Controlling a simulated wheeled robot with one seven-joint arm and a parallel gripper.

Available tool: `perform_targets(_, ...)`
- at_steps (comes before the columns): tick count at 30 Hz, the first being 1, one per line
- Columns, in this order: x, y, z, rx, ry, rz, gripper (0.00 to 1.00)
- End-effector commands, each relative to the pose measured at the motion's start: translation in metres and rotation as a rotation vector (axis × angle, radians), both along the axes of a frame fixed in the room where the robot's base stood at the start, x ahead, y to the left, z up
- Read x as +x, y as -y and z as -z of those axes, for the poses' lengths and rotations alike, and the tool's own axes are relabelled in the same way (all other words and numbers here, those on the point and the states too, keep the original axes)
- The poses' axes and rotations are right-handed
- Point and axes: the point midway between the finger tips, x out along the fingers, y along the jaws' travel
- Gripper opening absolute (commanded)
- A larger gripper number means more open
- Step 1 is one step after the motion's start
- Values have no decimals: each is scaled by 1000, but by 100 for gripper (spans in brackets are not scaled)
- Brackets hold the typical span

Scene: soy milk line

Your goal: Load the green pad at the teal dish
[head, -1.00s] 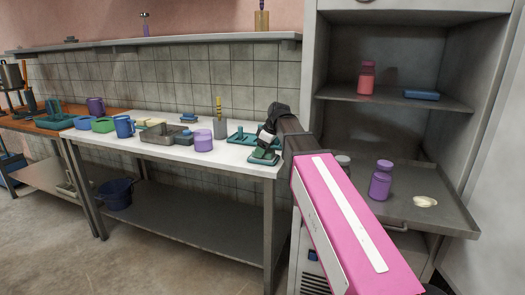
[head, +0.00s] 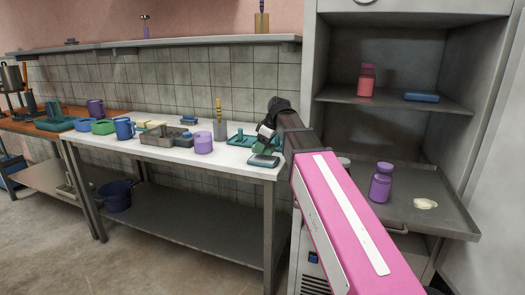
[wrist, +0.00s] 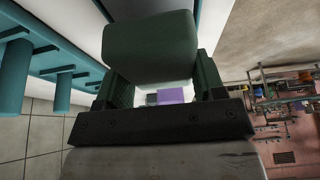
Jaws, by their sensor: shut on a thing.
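My gripper (head: 264,137) is above the right end of the white table. In the wrist view my gripper (wrist: 154,72) is shut on a rounded dark green pad (wrist: 150,45), held between its two fingers. In the head view the green pad (head: 259,147) is small and partly hidden by my gripper. Just below it, at the table's right front corner, is a low teal dish-like piece (head: 263,161) with a pale grey top. The pad appears to be apart from it. Another teal tray (head: 58,125) with an upright block is on the far left table.
A teal rack with pegs (head: 240,141) lies just left of my gripper and is close in the wrist view (wrist: 40,65). A purple cup (head: 203,143), a grey tray (head: 160,142) and a blue mug (head: 124,128) stand further left. A cabinet holding purple (head: 381,183) and red jars (head: 366,82) is right.

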Motion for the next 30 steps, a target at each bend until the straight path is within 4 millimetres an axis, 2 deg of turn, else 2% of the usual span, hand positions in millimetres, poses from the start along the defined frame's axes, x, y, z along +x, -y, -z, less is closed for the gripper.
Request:
perform_targets(18,0,0,-41,1,0,0,44)
perform_targets(30,0,0,-41,0,0,0,44)
